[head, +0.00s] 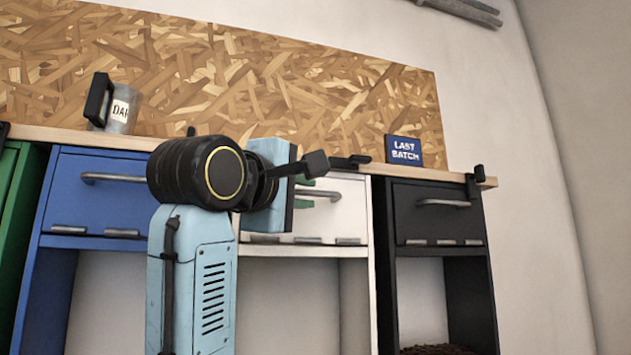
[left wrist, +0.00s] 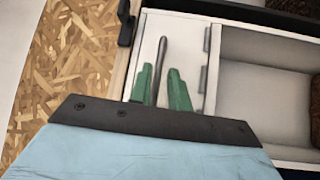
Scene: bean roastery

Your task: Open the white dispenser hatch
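The white dispenser hatch (head: 345,215) is the front panel of the white unit, between the blue and black units. It looks shut. Its grey bar handle (head: 326,194) runs across the front; it also shows in the left wrist view (left wrist: 160,58). My left gripper (head: 304,192) is at the hatch front, with its green fingertips above and below the handle. In the left wrist view my left gripper (left wrist: 160,88) has its fingers apart, with the handle between them. I cannot tell whether a finger touches it. My arm hides the hatch's left part. My right gripper is not in view.
A blue hatch (head: 95,190) and a black hatch (head: 437,212) flank the white unit. Above is a wooden shelf (head: 75,137) with a labelled tin (head: 121,110) and a "LAST BATCH" sign (head: 403,151). Below the white hatch is an open bay (head: 290,300).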

